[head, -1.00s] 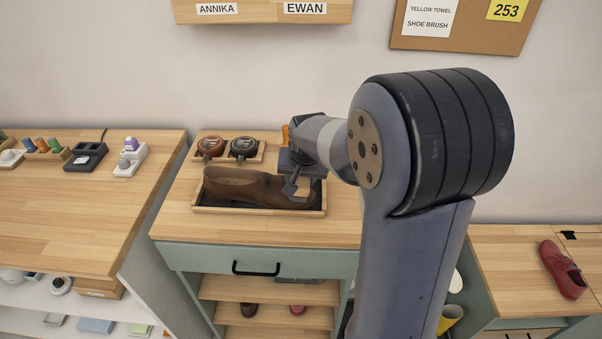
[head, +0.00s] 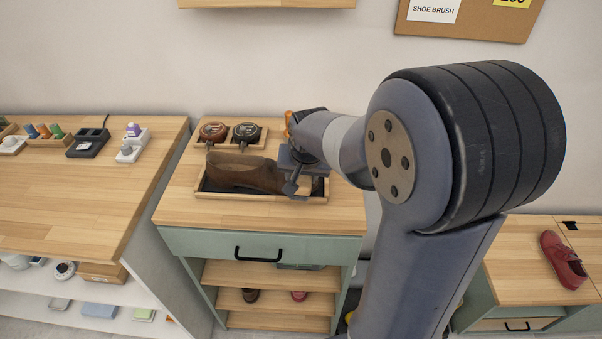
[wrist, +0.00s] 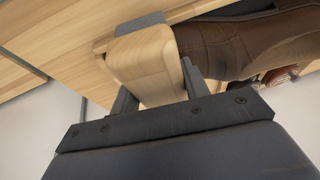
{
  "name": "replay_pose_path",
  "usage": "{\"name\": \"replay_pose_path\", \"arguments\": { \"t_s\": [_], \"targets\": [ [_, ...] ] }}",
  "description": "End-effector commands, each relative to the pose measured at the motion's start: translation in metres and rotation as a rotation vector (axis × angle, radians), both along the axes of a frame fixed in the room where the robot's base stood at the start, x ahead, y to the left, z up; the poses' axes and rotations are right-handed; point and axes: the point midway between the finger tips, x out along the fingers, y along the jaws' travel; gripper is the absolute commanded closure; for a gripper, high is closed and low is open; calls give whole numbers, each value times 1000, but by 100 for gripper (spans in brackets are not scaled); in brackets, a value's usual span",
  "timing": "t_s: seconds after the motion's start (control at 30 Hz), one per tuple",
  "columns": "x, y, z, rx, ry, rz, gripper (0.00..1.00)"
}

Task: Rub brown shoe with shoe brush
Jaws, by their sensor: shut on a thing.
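The brown shoe (head: 240,174) lies on its sole in a shallow wooden tray (head: 262,196) with a dark base, on the green cabinet's top. My gripper (head: 292,187) is at the right end of the shoe. In the wrist view, it is shut on a pale wooden block, seemingly the shoe brush (wrist: 148,66). The brown shoe (wrist: 245,42) shows right beside the block there. Bristles are not visible, and I cannot tell whether the brush touches the shoe. In the head view my gripper and arm hide the brush.
Two round shoe polish tins (head: 246,132) sit in a wooden holder (head: 229,144) behind the tray. A drawer with a black handle (head: 259,252) is below. A red shoe (head: 562,259) lies on the right-hand cabinet. The left wooden table (head: 80,185) is mostly clear in front.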

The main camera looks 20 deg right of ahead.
Motion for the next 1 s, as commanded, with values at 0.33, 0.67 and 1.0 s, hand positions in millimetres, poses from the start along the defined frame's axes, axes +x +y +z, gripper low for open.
{"name": "replay_pose_path", "arguments": {
  "t_s": [0.33, 0.67, 1.0],
  "targets": [
    [0, -4, 40, 0, -6, 0, 75],
    [-1, -7, 58, 1, -5, -2, 75],
    [-1, -7, 65, 0, -7, -1, 75]
  ]
}}
